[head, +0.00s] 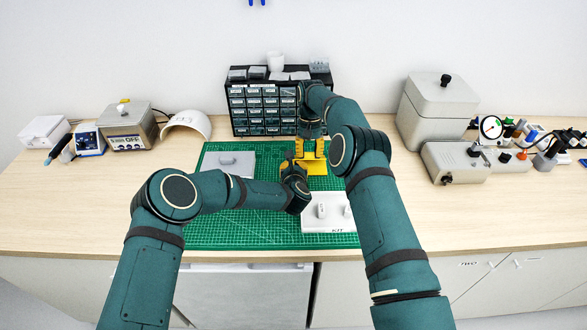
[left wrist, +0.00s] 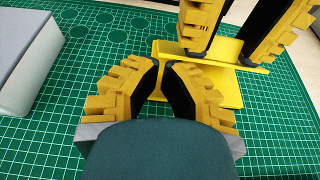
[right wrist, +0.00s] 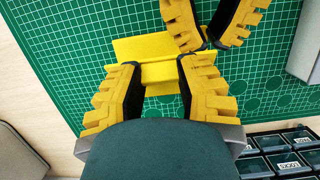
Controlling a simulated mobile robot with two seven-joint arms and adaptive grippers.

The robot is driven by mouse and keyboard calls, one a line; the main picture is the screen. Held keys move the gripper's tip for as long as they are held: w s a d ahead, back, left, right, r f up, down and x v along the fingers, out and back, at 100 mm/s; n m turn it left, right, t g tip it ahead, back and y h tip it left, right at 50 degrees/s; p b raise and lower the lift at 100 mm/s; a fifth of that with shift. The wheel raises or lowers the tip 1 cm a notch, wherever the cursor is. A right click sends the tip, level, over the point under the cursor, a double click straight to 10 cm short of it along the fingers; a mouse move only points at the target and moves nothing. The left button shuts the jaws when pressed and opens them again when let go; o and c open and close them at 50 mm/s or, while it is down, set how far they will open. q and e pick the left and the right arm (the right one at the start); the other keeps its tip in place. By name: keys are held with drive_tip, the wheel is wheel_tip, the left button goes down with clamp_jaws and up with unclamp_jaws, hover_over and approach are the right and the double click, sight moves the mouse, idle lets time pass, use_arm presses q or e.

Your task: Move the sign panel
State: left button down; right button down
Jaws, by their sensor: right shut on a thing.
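The yellow sign panel (left wrist: 226,88) is over the green mat, with a flat plate and a raised strip along it. It shows in the right wrist view (right wrist: 140,50) and partly in the head view (head: 318,167). My right gripper (right wrist: 158,68) is shut on the sign panel, its fingers on either side of the raised part. My left gripper (left wrist: 162,64) is at the panel's other end, its fingertips close together with a narrow gap. Whether they pinch the panel's edge is unclear. In the head view the arms hide much of the panel.
A grey block (head: 228,163) lies on the green mat (head: 215,230), left of the grippers. A white kit tray (head: 322,226) lies at the front right of the mat. A black drawer cabinet (head: 265,108) stands behind. The mat's front left is clear.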

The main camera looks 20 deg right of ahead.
use_arm(q)
drive_tip(key=shift+w+r, duration=0.25)
drive_tip(key=shift+r, duration=0.15)
use_arm(e)
drive_tip(key=c, duration=0.5)
unclamp_jaws()
drive_tip(key=shift+c, duration=0.2)
